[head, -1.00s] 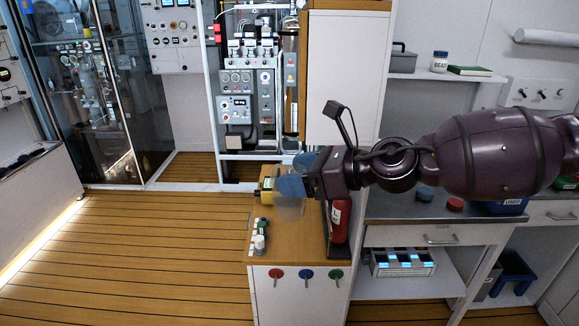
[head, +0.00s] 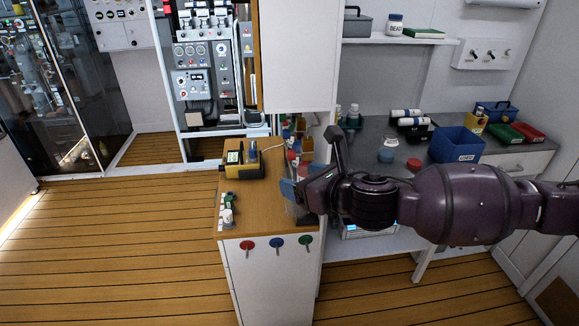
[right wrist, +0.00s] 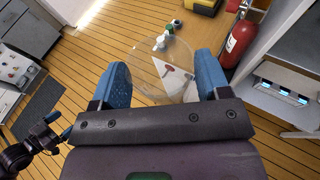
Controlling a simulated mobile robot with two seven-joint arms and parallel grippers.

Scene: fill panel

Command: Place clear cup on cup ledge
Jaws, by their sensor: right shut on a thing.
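A clear cup (right wrist: 160,68) is between the blue fingers of my right gripper (right wrist: 163,78) in the right wrist view. The gripper is shut on it. In the head view the right gripper (head: 296,192) and the faint clear cup (head: 294,211) are in front of the right side of the wooden counter top. The grey fill panel (head: 205,60) stands at the back, with a pale ledge (head: 222,132) along its bottom. I cannot tell whether this is the cup ledge. A dark arm end with blue parts, probably my left gripper (right wrist: 58,126), shows small in the right wrist view.
On the wooden counter (head: 248,213) stand a yellow-black device (head: 243,163) and small bottles (head: 228,215). A white cabinet (head: 298,55) hangs right of the panel. The right bench holds a blue bin (head: 457,144). A red extinguisher (right wrist: 238,42) stands beside the counter. Floor at left is clear.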

